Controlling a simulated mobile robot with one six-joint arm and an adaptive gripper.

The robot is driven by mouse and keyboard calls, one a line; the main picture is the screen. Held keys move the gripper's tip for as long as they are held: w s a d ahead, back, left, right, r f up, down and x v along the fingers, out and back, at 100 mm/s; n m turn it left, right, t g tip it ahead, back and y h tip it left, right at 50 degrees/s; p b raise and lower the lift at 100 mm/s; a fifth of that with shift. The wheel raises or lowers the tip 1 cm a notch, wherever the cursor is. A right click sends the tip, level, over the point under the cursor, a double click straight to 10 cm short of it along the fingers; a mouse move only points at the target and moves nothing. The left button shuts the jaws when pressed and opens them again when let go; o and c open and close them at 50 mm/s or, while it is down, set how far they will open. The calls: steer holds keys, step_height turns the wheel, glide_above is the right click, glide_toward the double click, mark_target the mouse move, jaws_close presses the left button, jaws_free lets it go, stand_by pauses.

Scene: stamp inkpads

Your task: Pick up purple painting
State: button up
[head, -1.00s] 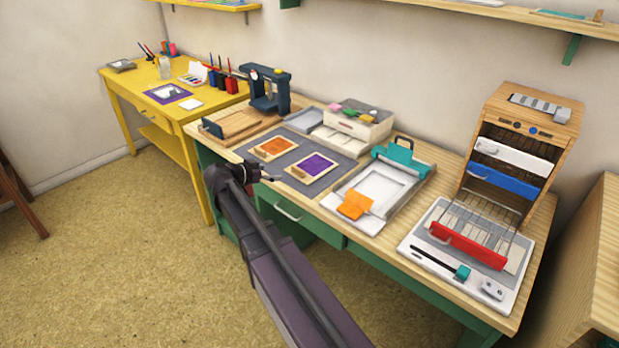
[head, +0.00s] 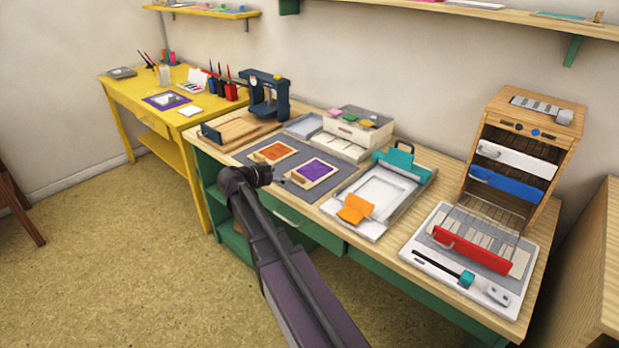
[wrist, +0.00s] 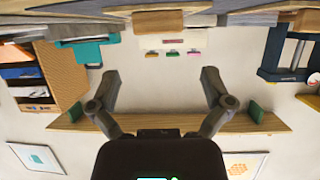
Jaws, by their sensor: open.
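The purple painting (head: 316,169) is a purple panel on a light wooden board, lying flat on a grey mat (head: 347,177). An orange one (head: 273,151) lies to its left on the same mat. My gripper (head: 279,178) is just in front of the table's front edge, beside the purple board's left front corner and apart from it. In the wrist view, which is upside down, my gripper (wrist: 162,84) is open and empty. A wooden board edge (wrist: 157,21) shows beyond the fingers, seen nearly edge-on; its purple face is hidden there.
A paper trimmer with a teal clamp (head: 397,160) and an orange piece (head: 355,209) stand to the right. A white drawer box (head: 352,130) is behind the mat. A wooden rack (head: 522,150) stands at the right. A dark press (head: 268,95) is behind left.

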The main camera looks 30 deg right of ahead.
mark_target(296, 176)
steer(key=shift+b+x, duration=0.45)
steer(key=shift+x, duration=1.25)
steer(key=shift+d+f+b, duration=0.35)
steer(key=shift+f+b, duration=0.05)
steer(key=shift+f, duration=0.05)
steer(key=b+x, duration=0.2)
steer(key=x, duration=0.1)
steer(key=shift+f, duration=0.35)
steer(key=shift+w+d+f, duration=0.1)
steer(key=shift+d, duration=0.4)
steer(key=shift+c, duration=0.2)
steer(key=c, duration=0.9)
